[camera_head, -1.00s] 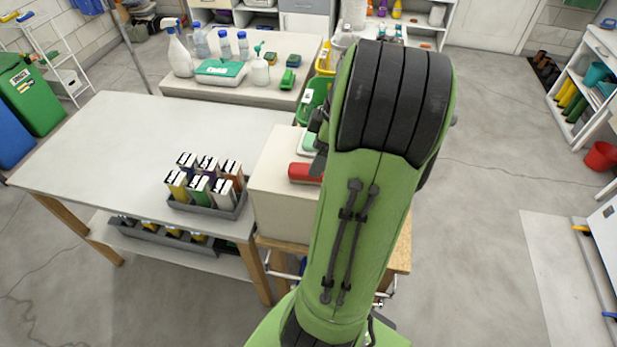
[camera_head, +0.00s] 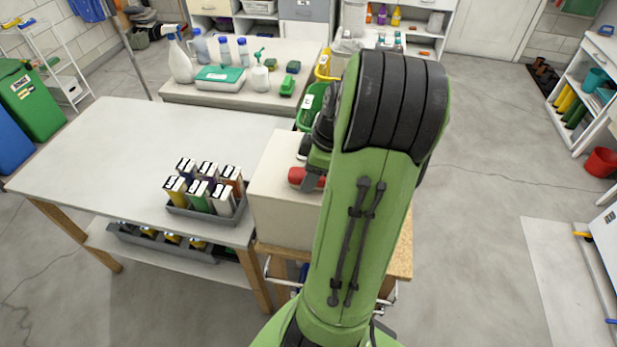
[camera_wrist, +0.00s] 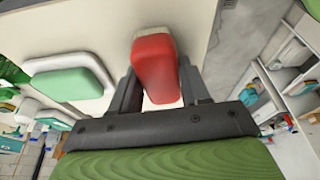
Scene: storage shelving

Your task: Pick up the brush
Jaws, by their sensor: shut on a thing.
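The brush shows as a red block (camera_wrist: 155,68) between my gripper's two dark fingers in the wrist view. In the head view its red end (camera_head: 297,177) shows at the top of a cream box, partly hidden by my arm. My gripper (camera_wrist: 157,85) is shut on the brush, with a finger against each side. In the head view my gripper is mostly hidden behind my green arm. I cannot tell whether the brush still touches the box top.
The cream box (camera_head: 280,210) stands beside a white table (camera_head: 130,150) holding a grey tray of several cartons (camera_head: 205,190). A white and green item (camera_wrist: 68,82) lies beside the brush. Bottles stand on a farther table (camera_head: 230,97).

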